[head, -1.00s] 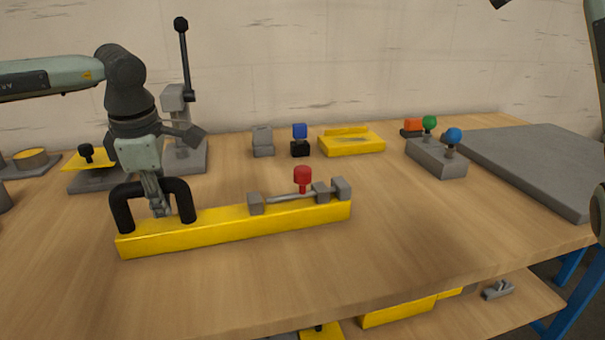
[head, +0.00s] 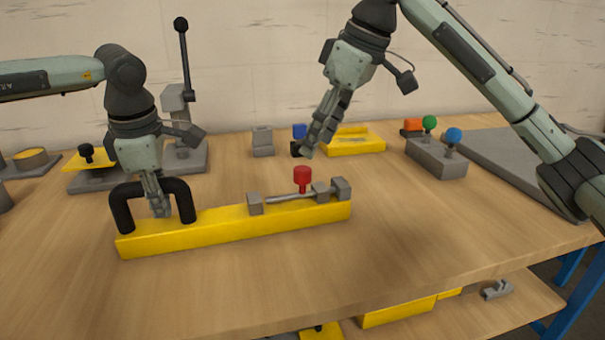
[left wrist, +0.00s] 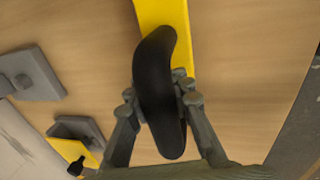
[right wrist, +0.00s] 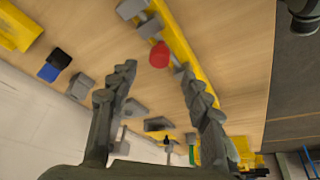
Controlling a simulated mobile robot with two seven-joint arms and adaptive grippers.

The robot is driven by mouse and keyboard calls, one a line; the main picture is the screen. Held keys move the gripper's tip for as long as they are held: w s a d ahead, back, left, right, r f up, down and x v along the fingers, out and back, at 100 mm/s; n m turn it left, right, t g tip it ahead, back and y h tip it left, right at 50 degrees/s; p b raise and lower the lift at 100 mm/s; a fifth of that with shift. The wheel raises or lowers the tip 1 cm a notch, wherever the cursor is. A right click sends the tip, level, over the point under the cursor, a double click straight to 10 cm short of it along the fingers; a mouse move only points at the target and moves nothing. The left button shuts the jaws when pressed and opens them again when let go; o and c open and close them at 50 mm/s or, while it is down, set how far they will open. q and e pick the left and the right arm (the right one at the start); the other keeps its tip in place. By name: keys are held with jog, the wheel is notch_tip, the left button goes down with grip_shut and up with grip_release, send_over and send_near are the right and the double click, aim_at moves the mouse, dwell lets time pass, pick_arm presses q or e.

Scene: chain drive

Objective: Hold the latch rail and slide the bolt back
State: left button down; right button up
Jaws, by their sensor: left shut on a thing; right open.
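The yellow latch rail (head: 226,232) lies on the bench, with a black arched handle (head: 124,214) at its left end. My left gripper (head: 160,208) is shut on that handle; the left wrist view shows its fingers on both sides of the black handle (left wrist: 158,85). The grey bolt (head: 283,198) runs through grey blocks at the rail's right half, and its red knob (head: 302,174) stands upright. My right gripper (head: 308,152) is open and empty, above and behind the red knob. In the right wrist view the red knob (right wrist: 159,55) shows beyond the open fingers, apart from them.
Behind the rail stand a grey block (head: 263,141), a blue-topped black piece (head: 300,131) and a yellow tray (head: 366,146). A grey block with green and blue knobs (head: 437,160) is further right. The bench in front of the rail is clear.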

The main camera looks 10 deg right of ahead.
aim_at(305, 169)
jog(key=x, duration=0.9)
jog(key=shift+c, duration=0.6)
grip_shut()
